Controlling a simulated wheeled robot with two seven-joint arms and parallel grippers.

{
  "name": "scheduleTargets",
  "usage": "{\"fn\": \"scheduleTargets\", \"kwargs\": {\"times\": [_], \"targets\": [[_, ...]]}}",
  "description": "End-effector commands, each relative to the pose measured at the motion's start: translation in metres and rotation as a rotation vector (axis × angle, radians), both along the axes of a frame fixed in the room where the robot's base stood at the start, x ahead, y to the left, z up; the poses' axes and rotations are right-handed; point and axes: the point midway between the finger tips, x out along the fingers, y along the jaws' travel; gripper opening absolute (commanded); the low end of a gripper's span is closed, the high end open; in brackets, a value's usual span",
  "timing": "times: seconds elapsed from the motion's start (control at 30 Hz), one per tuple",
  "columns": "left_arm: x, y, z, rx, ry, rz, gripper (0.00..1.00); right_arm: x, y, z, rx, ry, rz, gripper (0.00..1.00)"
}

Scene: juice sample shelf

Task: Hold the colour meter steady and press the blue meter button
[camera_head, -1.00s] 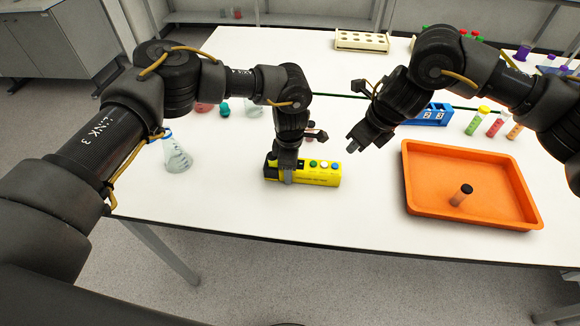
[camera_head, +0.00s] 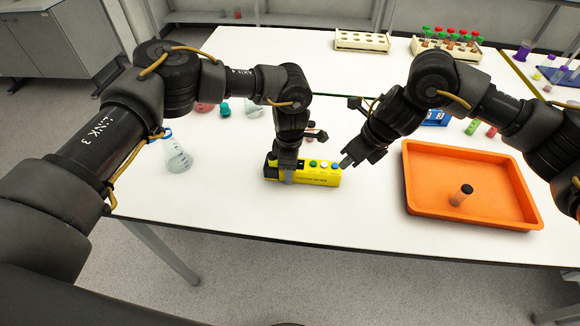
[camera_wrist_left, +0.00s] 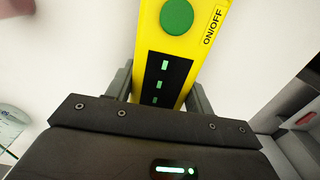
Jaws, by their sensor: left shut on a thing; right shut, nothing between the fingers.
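The yellow colour meter (camera_head: 316,177) lies on the white table in the head view, with a row of coloured buttons on top. The blue button (camera_head: 335,166) is at its right end. My left gripper (camera_head: 287,175) is shut around the meter's left part. The left wrist view shows the meter (camera_wrist_left: 205,48) between the fingers (camera_wrist_left: 160,97), with a green button (camera_wrist_left: 177,16) marked ON/OFF and a dark display with lit green segments. My right gripper (camera_head: 346,163) is shut and empty, its tip close to the blue button. I cannot tell whether they touch.
An orange tray (camera_head: 413,190) with a dark-capped vial (camera_head: 461,195) stands to the right. A flask (camera_head: 176,155) is at the left. A blue rack (camera_head: 437,115) and test tubes are behind the right arm. The table in front of the meter is clear.

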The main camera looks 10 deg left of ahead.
Motion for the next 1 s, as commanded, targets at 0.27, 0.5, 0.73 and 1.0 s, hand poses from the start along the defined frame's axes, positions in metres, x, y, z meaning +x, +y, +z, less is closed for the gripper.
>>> {"fn": "scheduleTargets", "kwargs": {"times": [0.27,0.5,0.73,1.0], "targets": [[0.0,0.0,0.001,-0.001,0.0,0.0,0.19,0.007,0.025,0.014,0.169,-0.352,0.226,0.0],[0.0,0.0,0.0,-0.001,0.0,0.0,0.19,0.036,0.017,0.047,0.051,-0.659,0.397,0.0],[0.0,0.0,0.0,-0.001,0.0,0.0,0.19,0.039,0.015,0.048,0.011,-0.702,0.45,0.0],[0.0,0.0,0.0,-0.001,0.0,0.0,0.19,0.039,0.015,0.028,0.013,-0.695,0.447,0.0]]}}
